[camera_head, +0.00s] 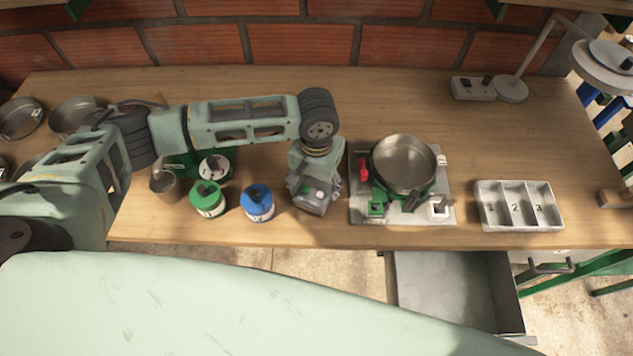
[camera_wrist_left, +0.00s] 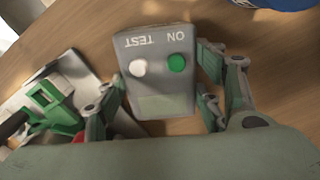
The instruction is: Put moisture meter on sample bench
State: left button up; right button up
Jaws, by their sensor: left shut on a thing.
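The moisture meter (camera_head: 312,201) is a grey box with a white button, a green button and a small screen. In the left wrist view the meter (camera_wrist_left: 158,70) sits between the fingers, with the words TEST and ON upside down. My left gripper (camera_wrist_left: 160,85) is shut on it. In the head view my left gripper (camera_head: 316,178) points down near the front edge of the wooden sample bench (camera_head: 300,85), left of the scale plate. I cannot tell whether the meter touches the bench. My right gripper does not show.
A metal pan (camera_head: 404,163) sits on a green stand on a light plate (camera_head: 440,200). A blue-lidded jar (camera_head: 257,202) and a green-lidded jar (camera_head: 208,199) stand left of the meter. A numbered tray (camera_head: 519,206) is at the right. An open drawer (camera_head: 445,285) juts out below.

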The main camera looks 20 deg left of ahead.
aim_at(317, 186)
pick_arm(q)
jog(key=o, duration=0.9)
jog(key=shift+f, duration=0.1)
jog(key=o, duration=0.5)
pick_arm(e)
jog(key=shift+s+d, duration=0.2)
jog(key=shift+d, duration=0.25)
pick_arm(q)
notch_tip(317, 186, up, 12)
jog(key=shift+r+b, duration=0.15)
jog(key=shift+b, duration=0.5)
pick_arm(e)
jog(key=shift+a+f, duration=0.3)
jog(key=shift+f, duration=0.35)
